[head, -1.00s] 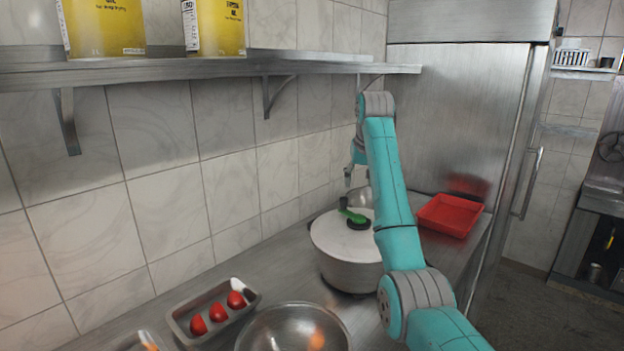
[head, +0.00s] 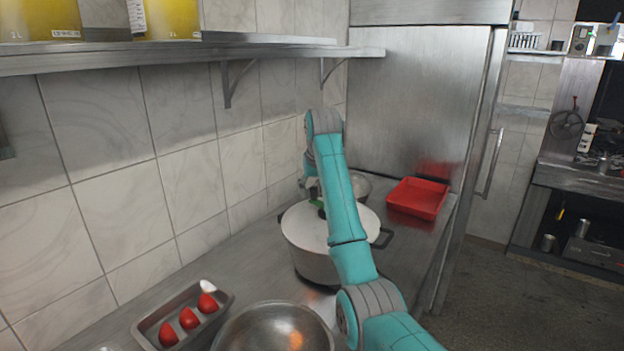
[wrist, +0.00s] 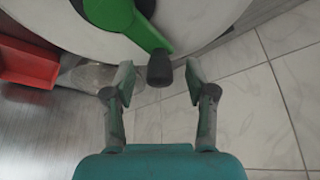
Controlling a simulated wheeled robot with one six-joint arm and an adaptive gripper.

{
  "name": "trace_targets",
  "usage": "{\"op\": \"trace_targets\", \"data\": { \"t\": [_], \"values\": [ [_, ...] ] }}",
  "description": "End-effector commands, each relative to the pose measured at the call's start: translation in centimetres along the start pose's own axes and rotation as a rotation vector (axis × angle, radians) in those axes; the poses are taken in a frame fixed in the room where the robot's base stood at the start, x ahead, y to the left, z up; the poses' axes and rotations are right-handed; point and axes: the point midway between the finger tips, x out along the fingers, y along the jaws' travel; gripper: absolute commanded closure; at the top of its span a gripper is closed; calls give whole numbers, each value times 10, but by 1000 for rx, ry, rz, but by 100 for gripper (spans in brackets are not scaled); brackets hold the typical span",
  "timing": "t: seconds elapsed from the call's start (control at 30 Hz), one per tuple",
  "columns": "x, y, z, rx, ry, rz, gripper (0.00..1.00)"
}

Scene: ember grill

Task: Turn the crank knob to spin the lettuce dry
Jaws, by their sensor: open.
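The white salad spinner (head: 302,236) stands on the steel counter, with a dark handle at its right side. A bit of its green crank (head: 317,203) shows on the lid, mostly hidden behind my arm. In the wrist view, the green crank arm (wrist: 146,36) ends in a black knob (wrist: 160,69). My gripper (wrist: 159,80) is open, with one fingertip on each side of the knob and visible gaps to both. In the head view my gripper (head: 308,187) is low over the lid and partly hidden. The lettuce is not visible.
A red tray (head: 418,198) and a metal bowl (head: 360,185) are behind the spinner. A steel pan (head: 165,312) with red tomatoes and a large steel bowl (head: 273,330) are in front. A wall shelf (head: 200,51) runs above, and a fridge (head: 415,100) stands behind.

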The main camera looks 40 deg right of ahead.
Motion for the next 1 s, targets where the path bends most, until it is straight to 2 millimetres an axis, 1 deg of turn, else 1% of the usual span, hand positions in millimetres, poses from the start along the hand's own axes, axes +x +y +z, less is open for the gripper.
{"op": "trace_targets", "data": {
  "t": [0.13, 0.4, 0.47, 0.5, 0.57, 0.6, 0.63, 1.0],
  "values": [
    [5, 1, 2, 0, 0, 0, 44],
    [6, 1, 2, 0, 1, 0, 44],
    [6, 1, 2, 0, 1, 0, 59],
    [6, 1, 2, 0, 1, 0, 69],
    [6, 1, 2, 0, 1, 0, 84],
    [6, 1, 2, 0, 1, 0, 94],
    [6, 1, 2, 0, 1, 0, 100],
    [7, 5, 0, -1, 1, -1, 100]
  ]
}}
